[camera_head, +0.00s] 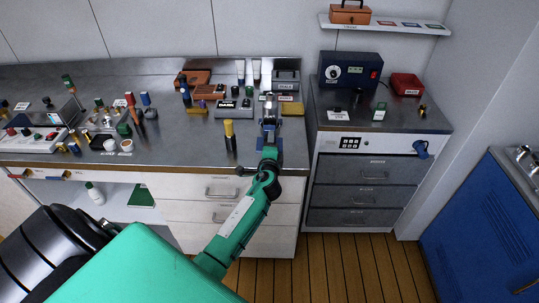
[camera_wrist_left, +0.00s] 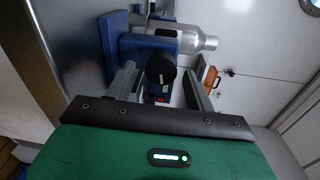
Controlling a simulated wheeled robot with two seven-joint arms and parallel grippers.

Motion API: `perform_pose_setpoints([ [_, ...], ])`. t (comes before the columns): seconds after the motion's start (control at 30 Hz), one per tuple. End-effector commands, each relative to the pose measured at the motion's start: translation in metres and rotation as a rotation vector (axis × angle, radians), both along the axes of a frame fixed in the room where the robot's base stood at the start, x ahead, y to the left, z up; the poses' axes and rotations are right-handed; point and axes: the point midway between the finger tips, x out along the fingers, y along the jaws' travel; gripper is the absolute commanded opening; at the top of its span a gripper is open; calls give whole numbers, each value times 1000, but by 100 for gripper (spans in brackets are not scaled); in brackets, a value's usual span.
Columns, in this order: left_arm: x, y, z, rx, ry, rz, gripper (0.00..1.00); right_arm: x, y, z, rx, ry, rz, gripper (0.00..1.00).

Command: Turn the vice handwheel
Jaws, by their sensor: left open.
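A blue vice (camera_wrist_left: 135,47) with a silver cylindrical part (camera_wrist_left: 196,40) fills the upper middle of the left wrist view. A round black knob with a white mark, apparently the handwheel (camera_wrist_left: 160,68), stands in front of it. My left gripper (camera_wrist_left: 160,84) is open, with one grey finger on each side of the knob. In the head view, my left gripper (camera_head: 268,127) is over the right end of the steel counter. It hides most of the vice there. My right gripper is out of view.
A yellow-capped dark bottle (camera_head: 230,136) stands left of my arm on the counter (camera_head: 185,145). Several boxes and small tools stand behind. A drawer cabinet (camera_head: 363,170) with a dark blue power unit (camera_head: 350,69) and red bin (camera_head: 406,84) is to the right.

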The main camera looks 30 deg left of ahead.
Motion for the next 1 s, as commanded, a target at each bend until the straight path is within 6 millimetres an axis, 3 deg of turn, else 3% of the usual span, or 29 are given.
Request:
perform_pose_setpoints([
  [0.6, -94, -56, 5, -2, 2, -1, 55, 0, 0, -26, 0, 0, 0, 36],
  [0.8, -111, -67, 8, -1, 1, -2, 55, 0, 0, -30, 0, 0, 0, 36],
  [1.0, -115, -69, 10, 0, 1, -1, 55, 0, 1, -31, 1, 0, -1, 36],
])
